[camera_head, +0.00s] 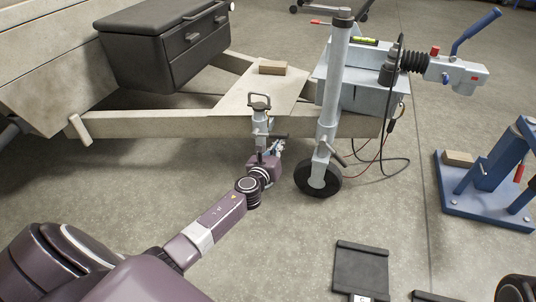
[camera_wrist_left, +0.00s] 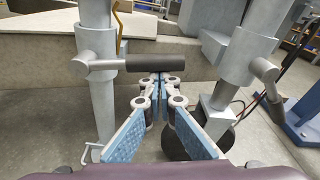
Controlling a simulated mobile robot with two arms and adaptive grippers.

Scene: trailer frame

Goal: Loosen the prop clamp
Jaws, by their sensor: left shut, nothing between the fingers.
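The prop (camera_head: 260,123) is a grey upright tube with a loop handle on top, beside the trailer frame's side beam. In the left wrist view its tube (camera_wrist_left: 97,95) stands at the left. Its clamp (camera_wrist_left: 92,62) has a dark lever (camera_wrist_left: 163,62) sticking out to the right, roughly level. My left gripper (camera_head: 277,146) is low beside the prop in the head view. In the left wrist view my left gripper (camera_wrist_left: 159,82) is shut and empty, its fingertips just below the lever in the picture; I cannot tell whether they touch it. My right gripper is not in view.
The jockey wheel post (camera_head: 331,100) stands close right of my left gripper, its wheel (camera_head: 317,182) on the floor. A cable (camera_head: 401,158) hangs further right. A blue stand (camera_head: 490,185) is at the right edge. A dark flat plate (camera_head: 361,268) lies on the floor in front.

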